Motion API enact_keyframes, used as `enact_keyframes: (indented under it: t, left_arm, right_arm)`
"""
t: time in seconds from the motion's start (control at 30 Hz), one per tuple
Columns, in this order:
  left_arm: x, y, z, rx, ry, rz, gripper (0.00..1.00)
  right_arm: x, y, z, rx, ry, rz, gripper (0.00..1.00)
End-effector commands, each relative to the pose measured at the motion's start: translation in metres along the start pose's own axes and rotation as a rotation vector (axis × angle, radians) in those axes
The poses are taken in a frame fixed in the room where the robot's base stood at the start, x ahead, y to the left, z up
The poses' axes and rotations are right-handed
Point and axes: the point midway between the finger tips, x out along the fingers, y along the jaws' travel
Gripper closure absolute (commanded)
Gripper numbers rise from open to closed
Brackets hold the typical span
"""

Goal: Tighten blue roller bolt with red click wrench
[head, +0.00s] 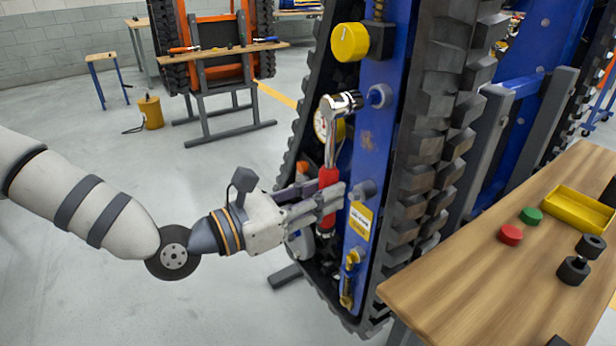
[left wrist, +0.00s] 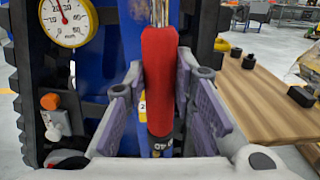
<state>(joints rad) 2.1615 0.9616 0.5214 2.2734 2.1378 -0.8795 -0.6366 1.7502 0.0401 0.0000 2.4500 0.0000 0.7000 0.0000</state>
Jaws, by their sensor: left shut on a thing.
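The click wrench has a red handle (head: 328,178) and a chrome shaft and head (head: 341,104). It stands nearly upright in front of the tracked carrier. My left gripper (head: 325,203) is shut around the red handle; the left wrist view shows the handle (left wrist: 159,75) between the two pads. The wrench head is at the top and points right, toward a blue bolt (head: 379,96) on the blue side frame (head: 370,140). The head looks close to the bolt; I cannot tell if they touch. The wrist view cuts off the wrench head. My right gripper is not in view.
A yellow round cap (head: 350,42) sits above the wrench head. A dial gauge (left wrist: 67,20) is just left of the wrench. Black track (head: 432,150) flanks the frame. A wooden bench (head: 450,285) with a yellow tray (head: 577,212) stands at right.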

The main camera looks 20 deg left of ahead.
Motion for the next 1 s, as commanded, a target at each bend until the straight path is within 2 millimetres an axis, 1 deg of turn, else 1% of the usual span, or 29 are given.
enact_keyframes:
  t: [0.47, 0.8, 1.0]
  left_arm:
    - [0.0003, -0.0017, 0.0006, -0.013, -0.003, 0.000, 1.00]
    - [0.0080, -0.0019, 0.0010, -0.012, -0.003, 0.000, 1.00]
    - [0.0080, -0.0017, 0.0004, -0.013, -0.003, 0.000, 1.00]
  right_arm:
    - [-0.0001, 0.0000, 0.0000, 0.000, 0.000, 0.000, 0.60]
    - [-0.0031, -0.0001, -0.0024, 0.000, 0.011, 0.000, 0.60]
    - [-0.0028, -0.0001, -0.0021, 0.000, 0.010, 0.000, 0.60]
